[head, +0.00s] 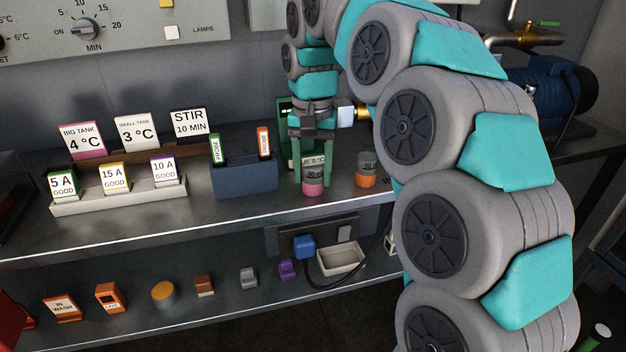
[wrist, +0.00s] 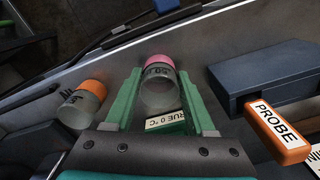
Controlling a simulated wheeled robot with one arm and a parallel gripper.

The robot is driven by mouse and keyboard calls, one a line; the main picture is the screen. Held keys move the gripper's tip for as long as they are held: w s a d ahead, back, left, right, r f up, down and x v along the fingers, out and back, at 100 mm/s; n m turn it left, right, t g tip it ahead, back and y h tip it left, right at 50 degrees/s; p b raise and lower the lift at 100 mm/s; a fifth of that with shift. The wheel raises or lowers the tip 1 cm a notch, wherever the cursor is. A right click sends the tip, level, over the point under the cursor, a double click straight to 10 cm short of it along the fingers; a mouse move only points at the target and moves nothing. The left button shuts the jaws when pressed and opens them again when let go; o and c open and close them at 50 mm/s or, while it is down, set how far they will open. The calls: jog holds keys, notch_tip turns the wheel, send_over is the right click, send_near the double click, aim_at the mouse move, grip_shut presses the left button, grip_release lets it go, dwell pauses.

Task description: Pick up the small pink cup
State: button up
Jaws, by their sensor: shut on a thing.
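The small pink cup (head: 313,187) has a pink base and a clear grey body with dark markings. It stands upright near the front edge of the upper shelf. My gripper (head: 313,170) reaches down over it, with a green finger on each side. In the wrist view the cup (wrist: 159,88) sits between the two green fingers of my gripper (wrist: 160,85), which are shut on it. I cannot tell whether its base touches the shelf. A white label reading 0 °C shows close behind the cup and is partly hidden.
A similar orange cup (head: 366,179) stands close on the right. A dark blue probe holder (head: 245,180) with green and orange probes is on the left. Label blocks on a pale rack (head: 120,194) stand farther left. The lower shelf carries small objects and a pale bin (head: 341,262).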

jog(key=c, duration=0.6)
jog(key=shift+r, duration=0.1)
